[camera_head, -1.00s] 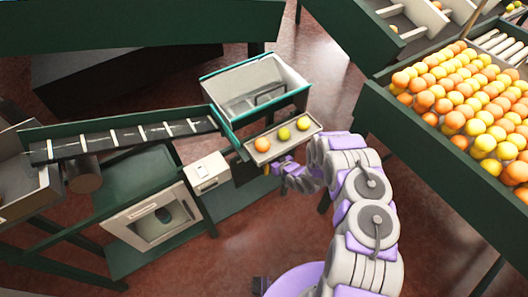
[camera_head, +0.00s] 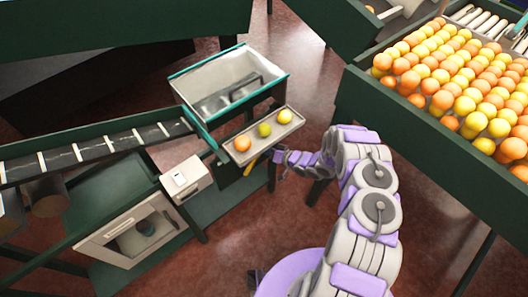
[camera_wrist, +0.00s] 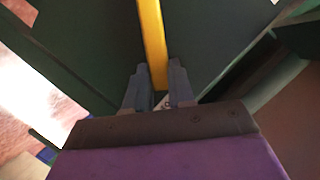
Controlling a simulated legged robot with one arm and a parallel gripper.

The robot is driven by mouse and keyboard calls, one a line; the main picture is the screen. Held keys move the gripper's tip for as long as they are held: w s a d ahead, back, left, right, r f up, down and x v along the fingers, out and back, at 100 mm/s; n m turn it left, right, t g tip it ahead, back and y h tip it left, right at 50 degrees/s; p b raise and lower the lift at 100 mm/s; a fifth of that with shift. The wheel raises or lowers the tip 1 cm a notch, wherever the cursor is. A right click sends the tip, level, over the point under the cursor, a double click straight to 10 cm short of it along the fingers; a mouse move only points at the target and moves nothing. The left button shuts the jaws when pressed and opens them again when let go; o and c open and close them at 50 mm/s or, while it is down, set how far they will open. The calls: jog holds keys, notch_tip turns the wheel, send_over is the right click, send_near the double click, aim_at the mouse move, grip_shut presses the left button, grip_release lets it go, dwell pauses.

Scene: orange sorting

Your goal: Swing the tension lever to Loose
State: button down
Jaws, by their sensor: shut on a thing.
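The tension lever is a slim yellow bar (camera_wrist: 152,40) that runs down from the top of the wrist view to between my fingers. My gripper (camera_wrist: 160,86) is shut on its near end. In the head view the yellow lever (camera_head: 251,164) shows just below the small tray, in front of the dark green machine frame. My gripper (camera_head: 277,160) is at the lever's right, partly hidden by my own wrist. No Loose marking can be read in either view.
The small tray (camera_head: 288,136) above the lever holds an orange fruit, a green one and a yellow one. A grey bin (camera_head: 263,65) stands behind it. A white switch box (camera_head: 183,178) and conveyor (camera_head: 70,152) are at left. A fruit-filled table (camera_head: 356,98) stands at right.

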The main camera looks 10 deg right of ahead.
jog(key=shift+s+d+f, duration=0.1)
jog(key=shift+s+f, duration=0.05)
jog(key=shift+f, duration=0.1)
jog(key=c, duration=1.2)
grip_release()
jog(key=shift+o, duration=1.2)
jog(key=shift+r, duration=0.1)
jog(key=shift+d, duration=0.1)
jog(key=p+v, duration=0.2)
jog(key=v, duration=1.5)
jog(key=shift+d+p, duration=0.2)
jog(key=shift+p, duration=0.1)
